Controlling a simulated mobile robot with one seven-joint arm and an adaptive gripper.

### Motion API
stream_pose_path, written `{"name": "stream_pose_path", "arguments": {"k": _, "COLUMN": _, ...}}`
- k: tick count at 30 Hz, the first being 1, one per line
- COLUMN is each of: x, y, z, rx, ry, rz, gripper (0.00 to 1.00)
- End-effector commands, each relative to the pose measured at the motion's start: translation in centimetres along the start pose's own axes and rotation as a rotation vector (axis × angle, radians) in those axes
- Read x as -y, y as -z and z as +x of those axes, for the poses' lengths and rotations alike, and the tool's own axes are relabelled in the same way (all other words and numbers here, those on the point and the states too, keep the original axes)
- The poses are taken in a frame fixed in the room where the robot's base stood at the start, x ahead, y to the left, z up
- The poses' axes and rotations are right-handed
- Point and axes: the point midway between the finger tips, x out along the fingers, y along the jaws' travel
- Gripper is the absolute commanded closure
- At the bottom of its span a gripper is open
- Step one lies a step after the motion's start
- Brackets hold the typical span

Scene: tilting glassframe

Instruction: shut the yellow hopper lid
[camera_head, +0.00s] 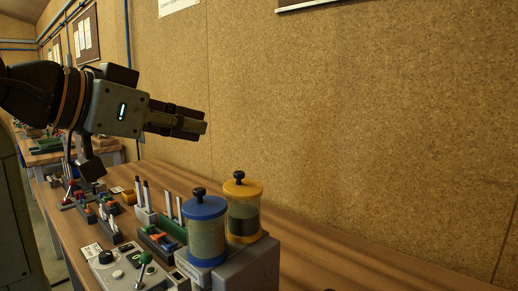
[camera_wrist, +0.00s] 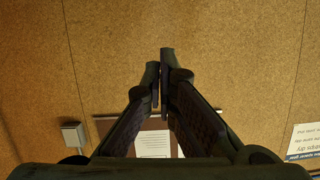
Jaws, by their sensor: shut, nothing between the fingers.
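The yellow hopper (camera_head: 243,222) is a clear cylinder with dark contents. Its yellow lid (camera_head: 242,189) with a black knob sits flat on top in the head view. My gripper (camera_head: 204,127) is shut and empty, raised above the bench to the upper left of the hopper, and points right. In the wrist view my gripper's fingers (camera_wrist: 161,75) are together against the cork wall. The hopper does not show in the wrist view.
A control panel (camera_head: 115,268) with knobs and a green lever is in front. Small parts and trays crowd the bench's left. A cork wall (camera_head: 350,120) stands behind; the bench's right (camera_head: 335,272) is mostly clear.

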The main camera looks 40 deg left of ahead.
Motion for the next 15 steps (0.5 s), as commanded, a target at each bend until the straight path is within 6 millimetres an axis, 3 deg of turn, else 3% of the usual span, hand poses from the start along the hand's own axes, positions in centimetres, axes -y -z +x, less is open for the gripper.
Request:
{"name": "stream_pose_path", "arguments": {"k": 5, "x": 0.0, "y": 0.1, "z": 1.0, "rx": 0.002, "ry": 0.000, "rz": -0.001, "gripper": 1.00}}
{"name": "stream_pose_path", "arguments": {"k": 15, "x": 0.0, "y": 0.2, "z": 7.7, "rx": 0.002, "ry": -0.002, "rz": -0.001, "gripper": 1.00}}
